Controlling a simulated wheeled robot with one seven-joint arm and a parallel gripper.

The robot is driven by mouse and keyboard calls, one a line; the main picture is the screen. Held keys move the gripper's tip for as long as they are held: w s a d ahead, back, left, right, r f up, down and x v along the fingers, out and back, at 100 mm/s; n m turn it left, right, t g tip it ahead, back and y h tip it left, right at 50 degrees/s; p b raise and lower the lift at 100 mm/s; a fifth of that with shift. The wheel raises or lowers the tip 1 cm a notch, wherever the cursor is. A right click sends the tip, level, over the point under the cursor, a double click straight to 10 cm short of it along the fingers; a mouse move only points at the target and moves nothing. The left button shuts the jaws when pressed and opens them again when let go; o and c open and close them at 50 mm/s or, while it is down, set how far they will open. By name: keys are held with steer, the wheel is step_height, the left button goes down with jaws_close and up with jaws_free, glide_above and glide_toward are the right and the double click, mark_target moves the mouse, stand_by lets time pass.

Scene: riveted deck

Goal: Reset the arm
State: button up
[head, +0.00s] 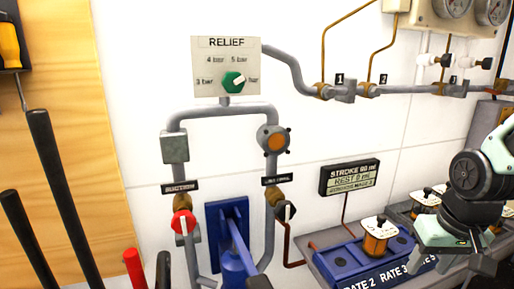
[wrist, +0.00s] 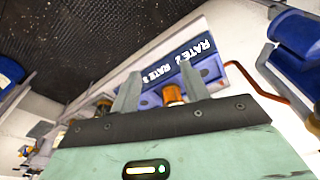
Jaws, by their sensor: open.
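My arm (head: 478,178) is at the right edge of the head view, bent downward. My gripper (head: 455,262) is low above the blue RATE block (head: 340,272) and its neighbours, partly cut off by the picture edge. In the wrist view my gripper (wrist: 160,88) is open, with two grey fingers apart. An orange cylinder (wrist: 172,94) shows between the fingers, below or beyond them; I cannot tell how near. Nothing is visibly held. In the head view an orange piece with a pale top (head: 379,238) stands on the RATE block, left of my gripper.
A STROKE display (head: 349,178) is on the wall left of my arm. The RELIEF panel (head: 225,68), grey pipes (head: 225,110) and a blue lever (head: 232,235) are farther left. Gauges (head: 455,12) hang above. White wall lies between.

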steer(key=s+a+r+n+g, duration=0.2)
steer(key=s+a+n, duration=0.6)
steer(key=s+a, duration=0.6)
steer(key=a, duration=0.4)
steer(key=shift+s+n, duration=0.3)
steer(key=shift+s, duration=0.1)
steer(key=shift+a+r, duration=0.1)
stand_by(0.6)
